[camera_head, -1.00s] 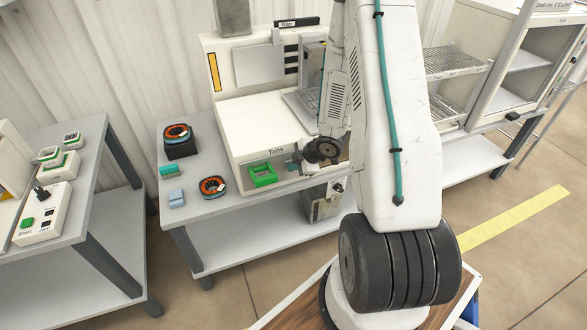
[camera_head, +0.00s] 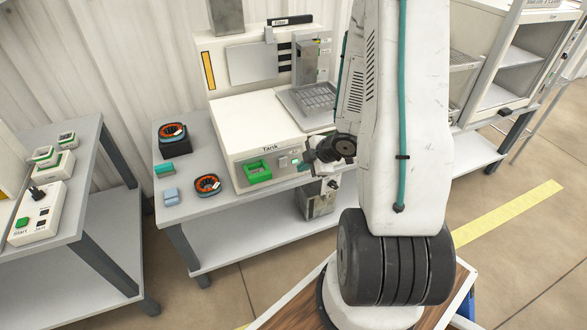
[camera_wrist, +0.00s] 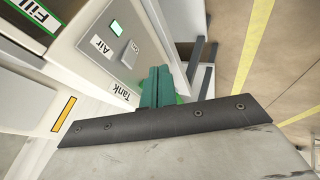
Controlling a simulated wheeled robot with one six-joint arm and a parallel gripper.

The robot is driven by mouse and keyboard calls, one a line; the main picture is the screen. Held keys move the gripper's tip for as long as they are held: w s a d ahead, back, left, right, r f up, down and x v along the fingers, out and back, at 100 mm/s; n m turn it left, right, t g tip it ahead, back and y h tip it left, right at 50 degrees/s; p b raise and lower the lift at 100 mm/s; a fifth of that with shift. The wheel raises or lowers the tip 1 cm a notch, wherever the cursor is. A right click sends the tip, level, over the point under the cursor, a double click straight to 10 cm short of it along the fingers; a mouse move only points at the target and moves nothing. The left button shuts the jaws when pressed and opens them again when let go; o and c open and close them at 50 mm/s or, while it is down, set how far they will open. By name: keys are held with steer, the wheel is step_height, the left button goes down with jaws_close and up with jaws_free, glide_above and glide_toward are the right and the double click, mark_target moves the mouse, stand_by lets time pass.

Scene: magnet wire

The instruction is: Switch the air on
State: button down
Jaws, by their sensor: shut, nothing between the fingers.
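The white tank box (camera_head: 235,160) stands on the grey bench, with a "Tank" label on its front. In the wrist view its panel (camera_wrist: 93,72) carries the word "Air", a lit green square (camera_wrist: 117,28) and a pale rocker or button (camera_wrist: 129,54) beside it. The lit square also shows small in the head view (camera_head: 296,161). In the head view my gripper (camera_head: 305,164) is at the panel's right end. Whether the rocker is pressed is unclear.
A metal box (camera_head: 317,199) is below the tank. Floor in front is clear.

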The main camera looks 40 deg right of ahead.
steer(key=shift+s+v, duration=0.2)
steer(key=shift+v, duration=1.5)
steer(key=shift+f, duration=0.15)
